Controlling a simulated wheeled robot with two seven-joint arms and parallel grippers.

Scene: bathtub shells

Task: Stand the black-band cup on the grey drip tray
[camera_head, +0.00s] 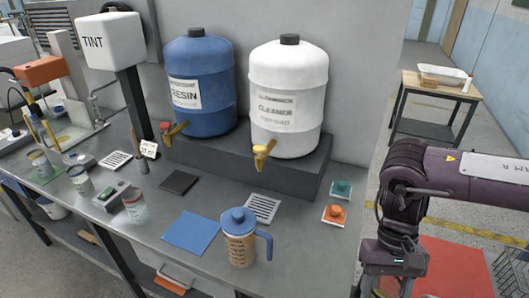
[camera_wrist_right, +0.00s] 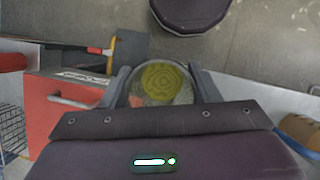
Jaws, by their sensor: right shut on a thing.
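My right gripper (camera_wrist_right: 163,88) is shut on a clear round cup (camera_wrist_right: 166,78) with yellow liquid or a yellow base, seen from above in the right wrist view. Its band colour cannot be made out. In the head view my right wrist (camera_head: 395,258) is low at the right, past the bench end, and the fingers are cut off. A grey slotted tray (camera_head: 263,208) lies below the white tank's tap. Another slotted tray (camera_head: 115,159) lies further left. A cup with a dark-looking band (camera_head: 80,179) stands on the left of the bench. My left gripper is out of view.
A blue-lidded jug (camera_head: 239,236) stands near the bench's front edge, beside a blue mat (camera_head: 190,233). A red-marked cup (camera_head: 135,206) and a dark pad (camera_head: 178,182) are further left. Green (camera_head: 341,189) and orange (camera_head: 334,214) knobbed items sit near the right end.

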